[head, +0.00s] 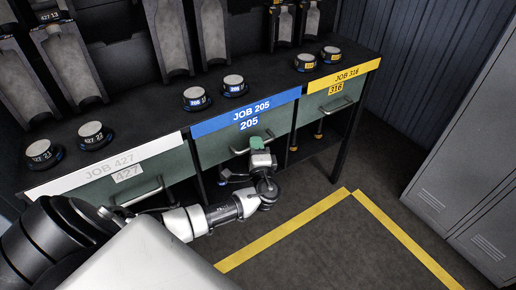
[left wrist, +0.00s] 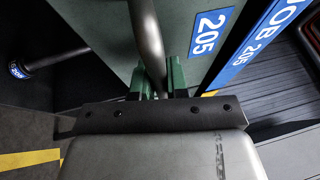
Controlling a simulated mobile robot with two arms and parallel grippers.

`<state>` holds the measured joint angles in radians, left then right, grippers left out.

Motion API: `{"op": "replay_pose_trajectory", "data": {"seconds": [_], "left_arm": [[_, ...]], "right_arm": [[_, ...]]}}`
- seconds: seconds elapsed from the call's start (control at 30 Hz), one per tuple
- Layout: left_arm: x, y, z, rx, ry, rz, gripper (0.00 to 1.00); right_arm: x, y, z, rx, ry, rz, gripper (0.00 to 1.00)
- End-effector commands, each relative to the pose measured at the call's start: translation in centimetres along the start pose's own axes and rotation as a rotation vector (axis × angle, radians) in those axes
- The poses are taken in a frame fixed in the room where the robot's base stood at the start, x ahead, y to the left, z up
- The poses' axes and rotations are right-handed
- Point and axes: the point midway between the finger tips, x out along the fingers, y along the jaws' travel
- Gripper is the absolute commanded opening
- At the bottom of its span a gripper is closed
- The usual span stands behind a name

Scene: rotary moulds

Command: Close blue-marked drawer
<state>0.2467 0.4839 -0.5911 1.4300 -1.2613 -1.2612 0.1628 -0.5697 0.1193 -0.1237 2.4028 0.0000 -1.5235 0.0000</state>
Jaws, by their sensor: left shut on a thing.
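The blue-marked drawer (head: 212,146) has a green front under the blue JOB 205 strip (head: 245,112) in the head view. Its front (left wrist: 105,25) and blue 205 label (left wrist: 210,32) also show in the left wrist view. My left gripper (head: 262,143) is at this drawer's front. In the left wrist view, its green fingers (left wrist: 158,78) are shut on the drawer's metal bar handle (left wrist: 147,35). I cannot tell exactly how far the drawer stands out. My right gripper is not in view.
The white-marked drawer (head: 125,190) is at left, the yellow-marked drawer (head: 325,105) at right. Lidded round containers (head: 234,85) stand on the black bench top. A blue-ended rod (left wrist: 35,64) is below the blue drawer. Grey lockers (head: 465,150) stand at right; the yellow-lined floor is clear.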

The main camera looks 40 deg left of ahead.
Motion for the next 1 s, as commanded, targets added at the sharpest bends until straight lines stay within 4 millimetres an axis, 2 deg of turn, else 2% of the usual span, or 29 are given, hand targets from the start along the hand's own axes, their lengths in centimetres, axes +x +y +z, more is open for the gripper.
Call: {"op": "replay_pose_trajectory", "data": {"seconds": [0.13,0.17,0.3,0.83,1.0], "left_arm": [[0.4,-0.2,0.2,0.002,-0.005,-0.004,0.00],[0.4,-0.2,0.2,0.002,-0.005,-0.004,0.19],[0.3,-0.1,0.2,0.002,-0.004,-0.004,0.40],[0.2,-0.1,0.1,0.001,-0.003,-0.002,0.40],[-1.1,-0.1,0.1,0.001,0.000,0.000,0.40]], "right_arm": [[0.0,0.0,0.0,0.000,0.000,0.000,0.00],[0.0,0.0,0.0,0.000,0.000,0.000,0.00],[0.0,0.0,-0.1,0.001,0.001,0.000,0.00],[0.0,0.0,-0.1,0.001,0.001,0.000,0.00],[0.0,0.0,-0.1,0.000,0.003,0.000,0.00]]}}
